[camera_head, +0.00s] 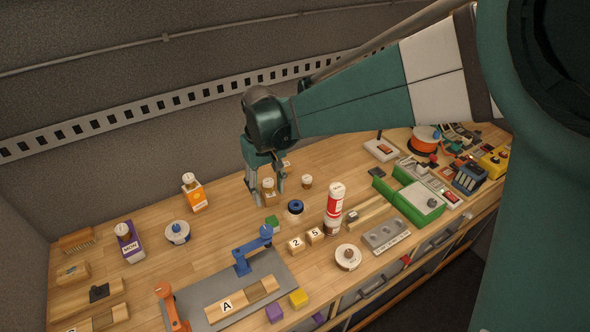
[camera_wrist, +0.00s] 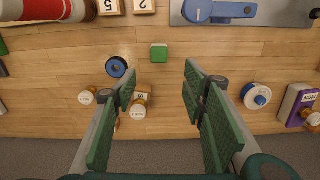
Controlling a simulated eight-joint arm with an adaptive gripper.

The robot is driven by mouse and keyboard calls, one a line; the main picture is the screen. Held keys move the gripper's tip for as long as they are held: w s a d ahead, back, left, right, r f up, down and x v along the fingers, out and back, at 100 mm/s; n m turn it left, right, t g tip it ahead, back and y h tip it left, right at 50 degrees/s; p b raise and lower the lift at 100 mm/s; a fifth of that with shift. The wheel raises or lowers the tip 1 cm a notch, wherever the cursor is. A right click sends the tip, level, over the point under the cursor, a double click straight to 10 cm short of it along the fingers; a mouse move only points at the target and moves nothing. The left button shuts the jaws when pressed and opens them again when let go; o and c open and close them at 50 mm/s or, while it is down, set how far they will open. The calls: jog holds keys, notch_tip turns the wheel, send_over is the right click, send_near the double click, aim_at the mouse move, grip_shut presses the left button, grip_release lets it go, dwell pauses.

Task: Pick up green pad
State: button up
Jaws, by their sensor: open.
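A small green block (camera_head: 271,222), which I take to be the green pad, lies on the wooden bench between my gripper and the blue clamp. It also shows in the wrist view (camera_wrist: 159,52), beyond the fingertips and roughly centred between them. My gripper (camera_head: 267,196) is open and empty, with its fingers pointing down above the bench. In the wrist view my gripper (camera_wrist: 160,85) has its two green fingers wide apart. The fingers are clear of the green block.
A blue-topped round item (camera_head: 295,207) stands right of the block. A red-and-white canister (camera_head: 334,207) and number blocks (camera_head: 297,244) are farther right. The blue clamp (camera_head: 252,249) stands on a grey plate (camera_head: 285,282). Bare bench surrounds the block.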

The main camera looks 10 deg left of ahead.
send_over(272, 219)
jog(key=f, duration=0.9)
jog(key=shift+a+f, duration=0.2)
jog(key=shift+f, duration=0.15)
jog(key=shift+f, duration=0.15)
jog(key=shift+f, duration=1.15)
jog(key=shift+d+f, duration=0.15)
jog(key=shift+f, duration=2.45)
jog(key=shift+c, duration=0.7)
jog(key=c, duration=0.9)
